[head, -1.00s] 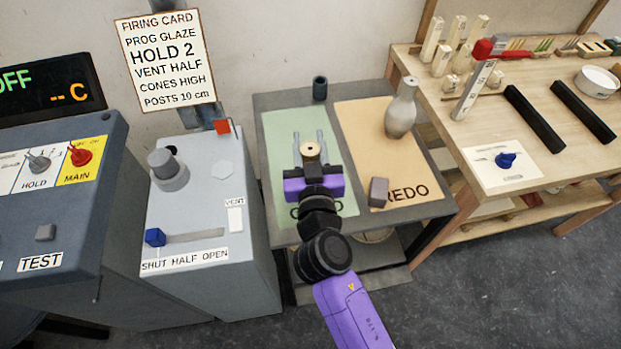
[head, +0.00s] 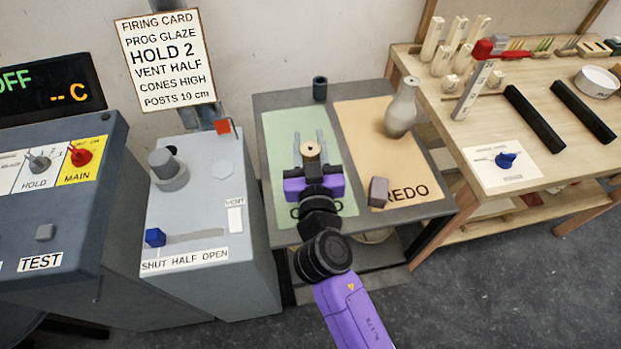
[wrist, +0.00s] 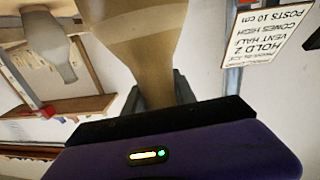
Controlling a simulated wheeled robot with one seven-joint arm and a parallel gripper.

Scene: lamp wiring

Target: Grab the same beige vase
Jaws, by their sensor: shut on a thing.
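A beige vase fills the upper middle of the wrist view (wrist: 152,35), where the picture is upside down. Its narrow neck is between my gripper's dark fingers, which are shut on it. In the head view my gripper (head: 310,140) is over the green mat (head: 277,130). The vase's tan rim with a dark hole (head: 311,151) shows between the fingers. The rest of the vase is hidden there by my gripper, so I cannot tell whether its base touches the mat.
A grey vase (head: 401,112) and a grey block (head: 378,192) stand on the orange REDO mat (head: 360,130). A dark cup (head: 320,88) stands behind the green mat. A vent box (head: 195,200) is to the left, a wooden workbench (head: 500,120) to the right.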

